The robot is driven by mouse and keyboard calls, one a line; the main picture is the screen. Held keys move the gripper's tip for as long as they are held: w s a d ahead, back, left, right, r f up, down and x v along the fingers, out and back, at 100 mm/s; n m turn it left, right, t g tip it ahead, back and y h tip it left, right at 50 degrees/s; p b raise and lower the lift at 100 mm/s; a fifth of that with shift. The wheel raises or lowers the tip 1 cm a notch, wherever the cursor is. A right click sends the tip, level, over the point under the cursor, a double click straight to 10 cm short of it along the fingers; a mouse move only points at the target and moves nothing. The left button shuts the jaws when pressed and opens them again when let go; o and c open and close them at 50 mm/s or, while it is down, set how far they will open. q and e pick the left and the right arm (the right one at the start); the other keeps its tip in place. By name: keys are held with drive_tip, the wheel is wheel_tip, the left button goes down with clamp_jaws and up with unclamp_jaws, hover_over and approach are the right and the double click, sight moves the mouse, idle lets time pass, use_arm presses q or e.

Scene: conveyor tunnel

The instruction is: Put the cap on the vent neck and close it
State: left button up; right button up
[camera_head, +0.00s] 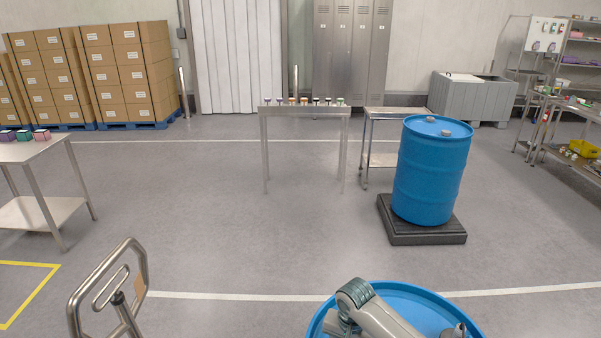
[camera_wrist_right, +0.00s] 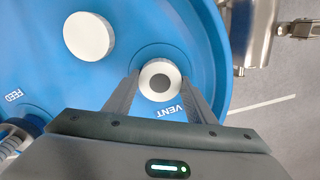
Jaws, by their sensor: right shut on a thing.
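My right gripper (camera_wrist_right: 161,78) is shut on a round, pale grey cap (camera_wrist_right: 147,84) with a dark centre, one finger on each side of it. The cap is over the spot marked VENT on the blue drum (camera_wrist_right: 128,62). The vent neck itself is hidden under the cap, and I cannot tell whether the cap is seated. The drum's top also shows at the bottom of the head view (camera_head: 436,308), partly behind my right arm. My left gripper is not in view.
A plain white disc (camera_wrist_right: 88,36) is on the drum top, left of the cap. The FEED marking (camera_wrist_right: 13,96) is farther left. A second blue drum (camera_head: 430,180) stands beyond on a dark pallet (camera_head: 428,238).

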drive_tip(key=m, duration=0.4)
drive_tip(key=shift+m, duration=0.3)
drive_tip(key=o, duration=1.4)
drive_tip(key=shift+c, duration=0.2)
